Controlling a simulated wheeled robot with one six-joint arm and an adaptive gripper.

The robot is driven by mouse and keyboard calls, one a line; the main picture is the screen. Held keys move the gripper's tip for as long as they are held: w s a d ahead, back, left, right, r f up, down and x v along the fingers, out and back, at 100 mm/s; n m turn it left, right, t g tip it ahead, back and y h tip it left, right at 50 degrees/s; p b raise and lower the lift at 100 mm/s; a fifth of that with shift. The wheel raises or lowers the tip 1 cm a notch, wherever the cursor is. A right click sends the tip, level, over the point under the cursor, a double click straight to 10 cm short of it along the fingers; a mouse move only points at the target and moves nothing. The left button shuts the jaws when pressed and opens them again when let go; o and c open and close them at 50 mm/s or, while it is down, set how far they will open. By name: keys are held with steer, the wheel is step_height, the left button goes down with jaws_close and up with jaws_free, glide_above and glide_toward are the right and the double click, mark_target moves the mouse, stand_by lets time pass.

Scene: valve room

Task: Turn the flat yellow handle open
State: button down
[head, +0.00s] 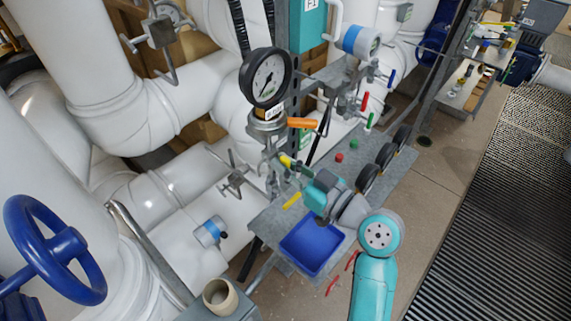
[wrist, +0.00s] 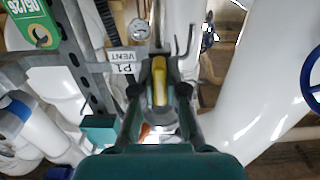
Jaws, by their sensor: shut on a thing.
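The flat yellow handle (head: 286,160) is on the small valve below the large round gauge (head: 267,77). In the wrist view the yellow handle (wrist: 159,80) lies lengthwise between my two dark fingertips. My gripper (head: 296,168) reaches it from the lower right in the head view and is shut on it. In the wrist view my gripper (wrist: 159,92) has one finger on each side of the handle. The valve body behind the handle is mostly hidden.
An orange handle (head: 302,123) sticks out just above my gripper. A blue bin (head: 312,243) sits on the grey bench below my arm, and several black wheels stand to the right. White pipes crowd the left.

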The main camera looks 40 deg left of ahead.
steer(key=c, duration=1.2)
jaws_free()
steer(key=d, duration=1.2)
steer(key=shift+s, duration=0.45)
steer(key=s+d+f+m+t+h, duration=0.2)
steer(key=d+f+m+t+h, duration=0.8)
steer(key=f, duration=0.8)
steer(key=s+d+f+m+t+h, duration=0.1)
steer(key=s+d+f+m+h, duration=0.15)
steer(key=s+d, duration=0.35)
steer(key=s+d+f+m+t+h, duration=0.1)
steer(key=s+d+f+m, duration=0.2)
steer(key=d, duration=0.5)
steer(key=s+d+r+m+h, duration=0.1)
steer(key=s+d+r+h, duration=0.1)
steer(key=s, duration=0.7)
steer(key=s+d+r+t+h, duration=0.1)
steer(key=s+d+r+h, duration=0.1)
steer(key=s+d+r, duration=0.3)
steer(key=s+d, duration=0.1)
steer(key=s, duration=0.3)
steer(key=shift+s+d+m+t, duration=0.25)
steer(key=shift+d+m+t, duration=0.05)
steer(key=shift+m, duration=0.05)
